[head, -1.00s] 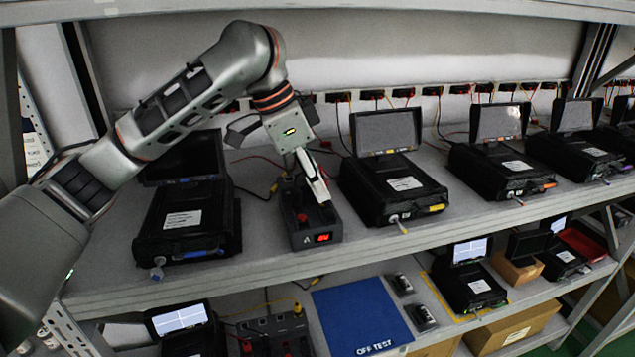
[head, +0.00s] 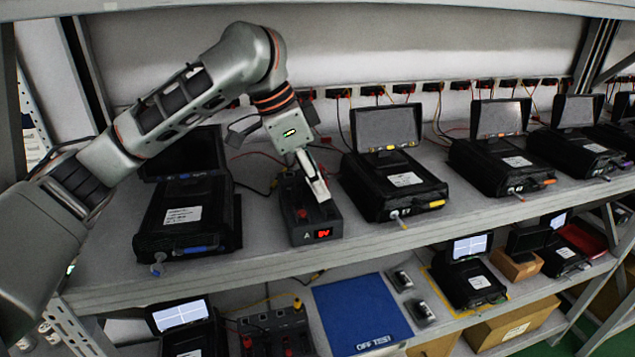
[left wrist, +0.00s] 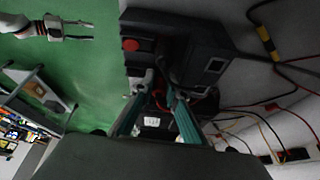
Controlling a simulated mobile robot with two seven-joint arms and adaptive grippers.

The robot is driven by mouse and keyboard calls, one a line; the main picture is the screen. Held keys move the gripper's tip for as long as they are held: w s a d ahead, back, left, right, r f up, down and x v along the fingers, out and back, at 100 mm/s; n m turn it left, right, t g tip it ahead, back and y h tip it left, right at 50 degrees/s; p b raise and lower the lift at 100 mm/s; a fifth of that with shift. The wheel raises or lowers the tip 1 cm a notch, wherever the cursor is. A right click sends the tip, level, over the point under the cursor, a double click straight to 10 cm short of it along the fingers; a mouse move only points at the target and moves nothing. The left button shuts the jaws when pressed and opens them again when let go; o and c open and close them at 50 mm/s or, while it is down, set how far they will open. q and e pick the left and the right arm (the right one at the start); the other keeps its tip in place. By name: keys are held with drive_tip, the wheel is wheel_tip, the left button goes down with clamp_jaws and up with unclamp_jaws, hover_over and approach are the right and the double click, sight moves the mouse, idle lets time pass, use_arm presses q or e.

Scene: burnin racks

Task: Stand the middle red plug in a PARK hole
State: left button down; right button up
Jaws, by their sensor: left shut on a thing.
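A dark supply box (head: 312,228), marked A with a red lit display, stands on the upper shelf near its front edge. A red knob or plug (head: 302,214) shows on its left part. My left gripper (head: 324,196) reaches down onto the box's top and is shut. In the left wrist view, my left gripper's teal fingers (left wrist: 156,115) close around a small part with red on it, apparently a red plug (left wrist: 158,97), mostly hidden. The box (left wrist: 190,40) lies beyond with another red top (left wrist: 131,45). My right gripper (left wrist: 78,31) appears small over the green floor, fingers apart. No PARK label is readable.
Black units with screens stand to the left (head: 185,215) and right (head: 395,185) of the box. Cables run behind to wall sockets (head: 340,95). The lower shelf holds a similar box with red plugs (head: 265,325) and a blue OFF TEST mat (head: 360,310).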

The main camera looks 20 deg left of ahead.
use_arm(q)
drive_tip(key=shift+f, duration=0.15)
idle(0.4)
drive_tip(key=shift+r, duration=1.55)
drive_tip(key=shift+f, duration=1.5)
idle(2.8)
drive_tip(key=shift+w+r, duration=0.1)
drive_tip(key=shift+r, duration=0.05)
drive_tip(key=shift+a+r, duration=0.1)
drive_tip(key=shift+r, duration=1.35)
